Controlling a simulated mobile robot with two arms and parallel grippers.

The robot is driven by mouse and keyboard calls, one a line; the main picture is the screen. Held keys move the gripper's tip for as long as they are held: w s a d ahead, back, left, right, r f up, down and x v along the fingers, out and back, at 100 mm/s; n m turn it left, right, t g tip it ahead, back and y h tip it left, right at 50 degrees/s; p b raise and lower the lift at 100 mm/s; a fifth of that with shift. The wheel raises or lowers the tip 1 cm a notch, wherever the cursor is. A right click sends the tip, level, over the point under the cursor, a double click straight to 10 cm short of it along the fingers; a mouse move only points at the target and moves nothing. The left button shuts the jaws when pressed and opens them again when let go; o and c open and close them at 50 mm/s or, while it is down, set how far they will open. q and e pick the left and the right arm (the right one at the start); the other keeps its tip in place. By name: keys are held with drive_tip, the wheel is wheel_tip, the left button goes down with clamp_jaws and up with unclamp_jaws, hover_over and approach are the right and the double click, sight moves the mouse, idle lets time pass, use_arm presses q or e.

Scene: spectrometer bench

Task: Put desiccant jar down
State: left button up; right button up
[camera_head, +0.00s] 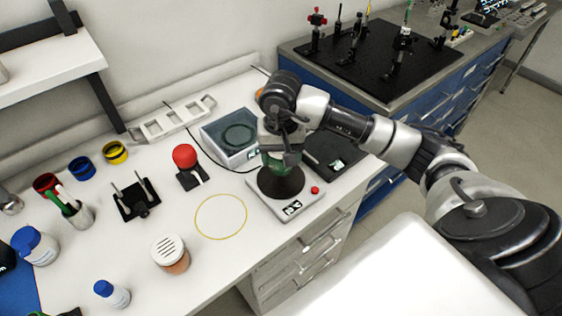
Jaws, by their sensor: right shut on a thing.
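My right gripper (281,143) is above a white device (288,208) with a small display and a red button. It is shut on a greenish, see-through vessel (272,163), largely hidden by the gripper. A dark, rounded shape shows directly below the vessel, over the device; I cannot tell whether it is part of the vessel or whether they touch. A jar (171,254) with a white slotted lid and orange-brown contents, which looks like a desiccant jar, stands upright on the bench, apart from the gripper. My left gripper is not in view.
A yellow ring outline (220,195) on the bench is empty inside. A red-topped item (185,158), a black stand (136,199) and a grey-blue box (230,138) stand nearby. Blue-capped bottles (112,294) are at the front left. A dark flat panel (334,150) lies right of the gripper.

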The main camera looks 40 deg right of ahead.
sight(281, 168)
drive_tip(key=shift+f, duration=0.35)
wheel_tip(281, 168, down, 2)
drive_tip(key=shift+f+p, duration=0.25)
drive_tip(key=shift+p, duration=0.35)
drive_tip(key=shift+f, duration=0.55)
drive_tip(key=o, duration=1)
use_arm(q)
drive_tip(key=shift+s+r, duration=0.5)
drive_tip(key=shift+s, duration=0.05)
